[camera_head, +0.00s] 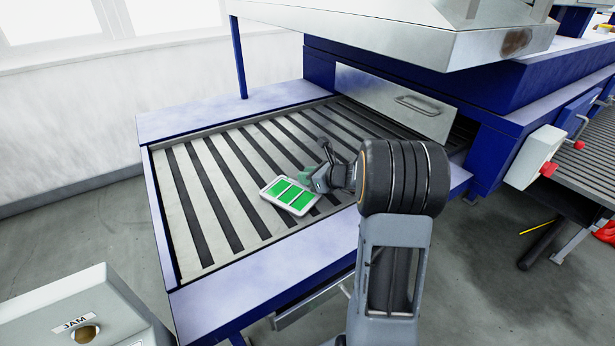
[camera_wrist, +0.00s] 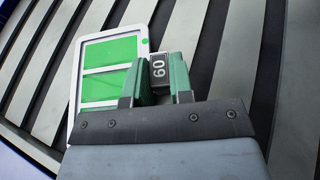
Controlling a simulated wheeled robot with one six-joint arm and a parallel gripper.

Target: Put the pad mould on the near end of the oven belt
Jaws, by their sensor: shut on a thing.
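The pad mould (camera_head: 290,196) is a white-rimmed rectangular tray with green panels. It is over the slatted oven belt (camera_head: 188,190), towards the belt's front edge, at a slant to the slats. My gripper (camera_head: 309,178) reaches over the belt from the right and is shut on the mould's dark end tab. The mould (camera_wrist: 105,70) extends to the left of the fingers, partly hidden by my gripper's body. I cannot tell whether it touches the slats.
A blue frame borders the belt. A metal flap with a handle (camera_head: 415,102) and a hood (camera_head: 390,25) stand behind it. A grey box marked JAM (camera_head: 80,315) is at the lower left. Belt slats left of the mould are clear. Another conveyor (camera_head: 580,165) is at the right.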

